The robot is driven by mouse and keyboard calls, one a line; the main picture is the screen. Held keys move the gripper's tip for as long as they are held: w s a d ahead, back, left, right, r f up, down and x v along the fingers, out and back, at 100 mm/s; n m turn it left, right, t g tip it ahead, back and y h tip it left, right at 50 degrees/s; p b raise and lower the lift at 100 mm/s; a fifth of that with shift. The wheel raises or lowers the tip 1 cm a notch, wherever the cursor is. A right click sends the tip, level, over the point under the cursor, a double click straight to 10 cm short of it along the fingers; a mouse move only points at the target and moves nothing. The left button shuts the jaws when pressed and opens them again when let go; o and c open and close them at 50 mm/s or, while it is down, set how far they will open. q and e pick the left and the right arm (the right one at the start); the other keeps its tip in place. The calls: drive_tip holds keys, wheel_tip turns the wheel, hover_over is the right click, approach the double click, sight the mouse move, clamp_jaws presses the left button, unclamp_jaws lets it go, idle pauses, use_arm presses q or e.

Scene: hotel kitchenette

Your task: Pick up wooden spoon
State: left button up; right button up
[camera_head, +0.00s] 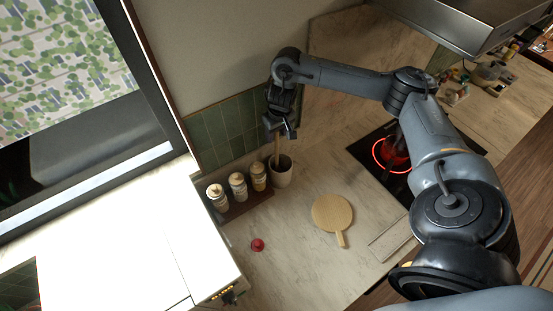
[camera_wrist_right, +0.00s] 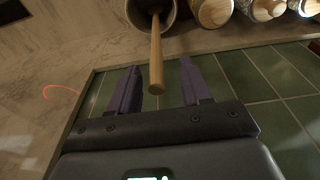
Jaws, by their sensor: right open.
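The wooden spoon (camera_head: 277,148) stands in a light cup (camera_head: 281,174) on the counter, and its handle sticks up out of the cup. My right gripper (camera_head: 281,128) is above the cup, close to the top of the handle. In the right wrist view the handle (camera_wrist_right: 156,60) points toward the gap between the two fingers of my right gripper (camera_wrist_right: 158,88), which are open and apart. Its end lies between the fingertips in that picture; whether it touches a finger cannot be told. The spoon's lower part is hidden inside the cup (camera_wrist_right: 140,18). My left gripper is not in view.
Three jars with wooden lids (camera_head: 238,186) stand on a dark tray (camera_head: 247,206) beside the cup. A round wooden board (camera_head: 332,213) and a small red object (camera_head: 257,245) lie on the counter. A glowing burner (camera_head: 377,153) is to the right. Green tiles (camera_head: 222,132) line the wall behind.

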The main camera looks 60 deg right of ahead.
sight(276, 140)
drive_tip(key=shift+w+d+f+b, duration=0.1)
drive_tip(key=shift+d+f+b, duration=0.2)
drive_tip(key=shift+f, duration=0.95)
drive_tip(key=shift+w+d+f+b, duration=0.1)
drive_tip(key=shift+f+b, duration=0.3)
drive_tip(key=shift+f, duration=0.8)
drive_tip(key=shift+c, duration=0.3)
clamp_jaws()
